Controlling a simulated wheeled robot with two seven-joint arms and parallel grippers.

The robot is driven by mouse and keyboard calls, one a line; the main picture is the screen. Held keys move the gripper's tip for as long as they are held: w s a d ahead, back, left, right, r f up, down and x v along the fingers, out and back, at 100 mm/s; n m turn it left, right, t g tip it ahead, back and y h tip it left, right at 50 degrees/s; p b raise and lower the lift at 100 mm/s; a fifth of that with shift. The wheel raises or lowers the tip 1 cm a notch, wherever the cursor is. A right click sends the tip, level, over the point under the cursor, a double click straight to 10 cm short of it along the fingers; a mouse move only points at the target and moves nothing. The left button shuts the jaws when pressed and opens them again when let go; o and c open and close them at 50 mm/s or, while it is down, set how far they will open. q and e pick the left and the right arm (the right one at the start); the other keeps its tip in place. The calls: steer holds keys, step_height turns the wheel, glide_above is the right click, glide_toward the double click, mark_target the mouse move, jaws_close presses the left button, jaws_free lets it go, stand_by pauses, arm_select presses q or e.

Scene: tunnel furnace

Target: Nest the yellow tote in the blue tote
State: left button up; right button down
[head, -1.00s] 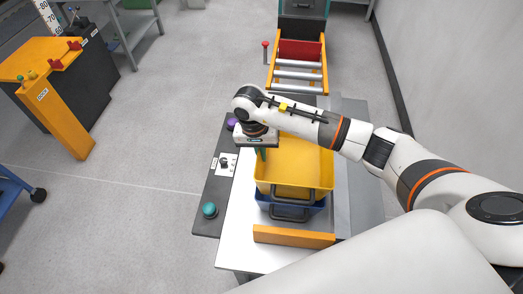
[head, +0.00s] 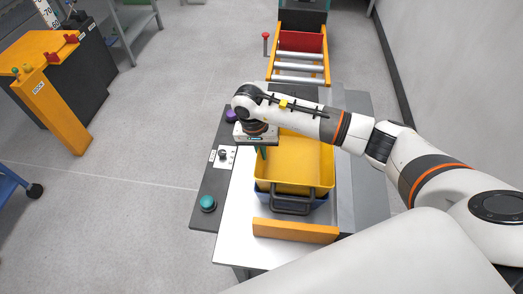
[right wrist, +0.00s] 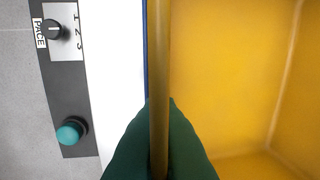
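The yellow tote (head: 297,160) sits upright inside the blue tote (head: 319,202) on the white bench top, with only the blue tote's front part and a thin edge showing below it. My right gripper (head: 262,152) is at the yellow tote's left wall. In the right wrist view, its green fingers (right wrist: 159,150) lie on both sides of the yellow rim, shut on it. A thin blue strip of the blue tote (right wrist: 146,50) shows beside that rim. Whether the yellow tote's bottom touches the blue tote's floor is hidden. My left gripper is not in view.
An orange bar (head: 295,231) lies in front of the totes. A dark control panel with a teal button (head: 208,203) and a dial (head: 223,155) runs along the left. A roller conveyor (head: 299,66) stands behind. Floor at left is open.

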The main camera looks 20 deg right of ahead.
steer(key=c, duration=1.6)
jaws_free()
steer(key=shift+o, duration=0.2)
steer(key=shift+f, duration=0.1)
steer(key=shift+r+p, duration=1.4)
steer(key=shift+r, duration=1.4)
step_height(320, 180, up, 8)
steer(key=p, duration=0.3)
steer(key=shift+f, duration=0.25)
